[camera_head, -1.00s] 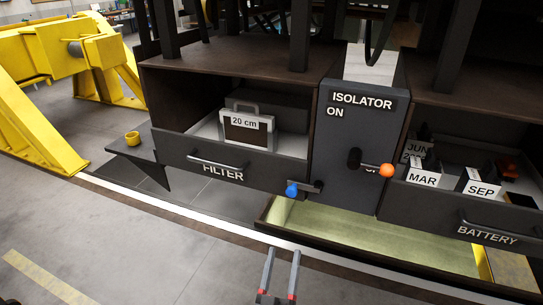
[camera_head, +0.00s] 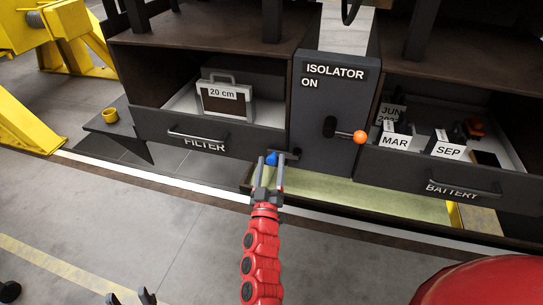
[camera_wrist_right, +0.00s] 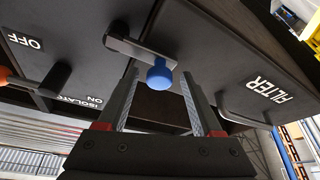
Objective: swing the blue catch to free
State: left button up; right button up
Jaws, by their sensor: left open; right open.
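The blue catch is a short dark bar with a blue knob (camera_head: 271,158) at its left end. The bar lies roughly level, by the lower right corner of the FILTER drawer (camera_head: 160,125) and the bottom of the isolator panel (camera_head: 310,120). My right gripper (camera_head: 269,172) is open, its fingers on either side of the knob. In the right wrist view the blue knob (camera_wrist_right: 160,74) sits between the open fingertips (camera_wrist_right: 159,88), with gaps visible on both sides; the dark bar (camera_wrist_right: 128,46) runs up left from it. My left gripper (camera_head: 130,297) is open and empty at the bottom edge.
The isolator handle with an orange knob (camera_head: 360,137) sticks out right of the catch. The BATTERY drawer (camera_head: 430,180) is at the right, holding labelled blocks. Open floor lies at the lower left.

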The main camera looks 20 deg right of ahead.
jog(key=shift+w+d+r, duration=0.3)
jog(key=shift+w, duration=0.3)
jog(key=shift+a, duration=0.1)
grip_shut()
jog(key=shift+s, duration=0.15)
jog(key=shift+f, duration=0.1)
dwell(0.7)
